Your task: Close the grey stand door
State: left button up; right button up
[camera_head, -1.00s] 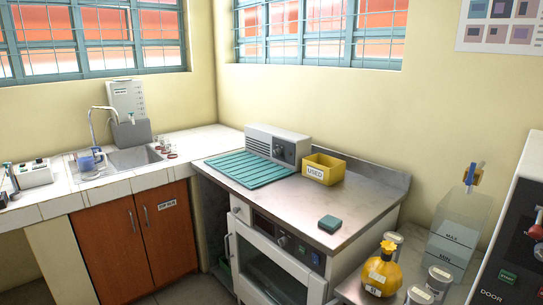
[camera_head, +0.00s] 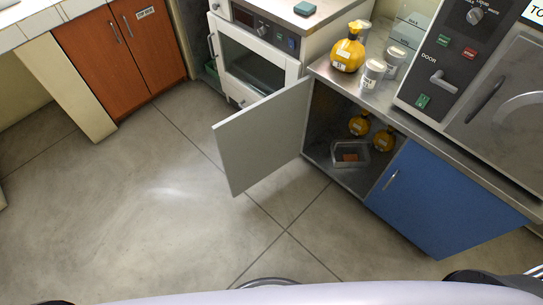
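The grey stand door (camera_head: 262,138) hangs wide open and juts out from the left side of the stand's opening. The stand (camera_head: 318,78) has a dark inside with yellow bottles (camera_head: 359,124) and a small metal tray (camera_head: 349,160) on its floor. A blue door (camera_head: 408,196) with a bar handle covers the stand's right part and looks shut. Neither of my grippers shows in the head view.
A white incubator-like unit (camera_head: 247,62) with a glass front stands left of the stand. A yellow bottle (camera_head: 347,55) and white jars (camera_head: 372,73) are on the stand's top, beside a large machine (camera_head: 487,90). The grey floor (camera_head: 150,200) in front is clear.

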aim_at(252, 144)
jog(key=k+z, duration=0.15)
jog(key=z, duration=1.3)
jog(key=j+z, duration=0.4)
jog(key=j, duration=0.15)
jog(key=j+z, duration=0.4)
jog(key=j, duration=0.2)
jog(key=k+j+z, duration=0.2)
jog(key=j+z, duration=0.15)
jog(key=j, duration=0.15)
jog(key=k+j, duration=0.15)
jog(key=j, duration=0.3)
jog(key=k+j, duration=0.1)
jog(key=j, duration=0.3)
jog(key=k+j, duration=0.15)
jog(key=j, duration=0.3)
jog(key=k+j, duration=0.1)
jog(key=j, duration=0.3)
jog(key=k+j, duration=0.15)
jog(key=j, duration=0.3)
jog(key=k+j, duration=0.1)
jog(key=j, duration=0.3)
